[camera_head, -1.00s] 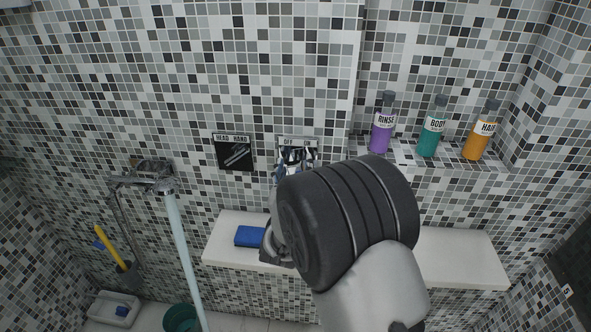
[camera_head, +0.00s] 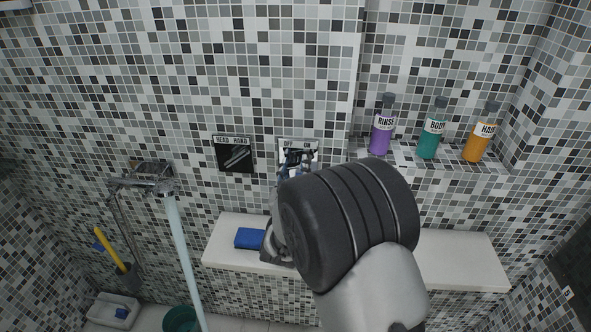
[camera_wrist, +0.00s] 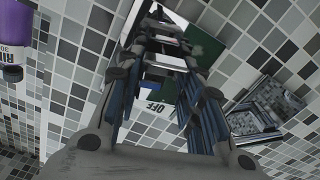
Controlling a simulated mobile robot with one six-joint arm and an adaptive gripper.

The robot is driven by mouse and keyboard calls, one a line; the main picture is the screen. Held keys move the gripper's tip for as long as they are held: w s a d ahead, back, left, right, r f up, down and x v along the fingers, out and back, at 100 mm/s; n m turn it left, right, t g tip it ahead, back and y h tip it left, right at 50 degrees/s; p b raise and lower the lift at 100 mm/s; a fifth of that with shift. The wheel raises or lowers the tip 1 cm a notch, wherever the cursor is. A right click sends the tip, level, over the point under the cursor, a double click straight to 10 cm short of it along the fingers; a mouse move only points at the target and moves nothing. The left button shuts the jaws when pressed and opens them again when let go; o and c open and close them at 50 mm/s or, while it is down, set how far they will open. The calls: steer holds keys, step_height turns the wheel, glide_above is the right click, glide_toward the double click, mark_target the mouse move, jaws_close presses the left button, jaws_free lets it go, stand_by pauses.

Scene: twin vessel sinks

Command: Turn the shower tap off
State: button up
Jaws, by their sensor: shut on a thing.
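In the wrist view the plate shows green and white parts (camera_wrist: 207,48) and an upside-down "OFF" label (camera_wrist: 154,107). My gripper (camera_head: 296,160) is in front of the plate, mostly hidden behind my own wrist in the head view. In the wrist view my gripper (camera_wrist: 166,45) is shut on the tap's handle, which its fingers largely cover; the handle's exact angle is unclear. A stream of water (camera_head: 181,245) runs from the chrome spout (camera_head: 145,184) at the left.
A "HEAD HAND" selector plate (camera_head: 234,154) is left of the tap. A white ledge (camera_head: 460,260) below carries a blue sponge (camera_head: 249,238). Purple (camera_head: 381,135), teal (camera_head: 432,135) and orange (camera_head: 479,140) bottles stand on the niche shelf at right. A green bucket (camera_head: 180,319) is on the floor.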

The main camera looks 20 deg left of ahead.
steer(key=shift+n, duration=0.4)
steer(key=shift+c, duration=0.2)
steer(key=n, duration=0.3)
steer(key=shift+a+p, duration=0.1)
steer(key=shift+p, duration=0.2)
steer(key=n+p, duration=0.1)
steer(key=n, duration=0.2)
steer(key=shift+n, duration=0.3)
steer(key=n+p, duration=0.1)
steer(key=n, duration=0.3)
steer(key=shift+a+f, duration=0.1)
steer(key=shift+f+n+p, duration=0.15)
steer(key=shift+n+p, duration=0.3)
steer(key=shift+n, duration=1.25)
steer(key=o, duration=1.1)
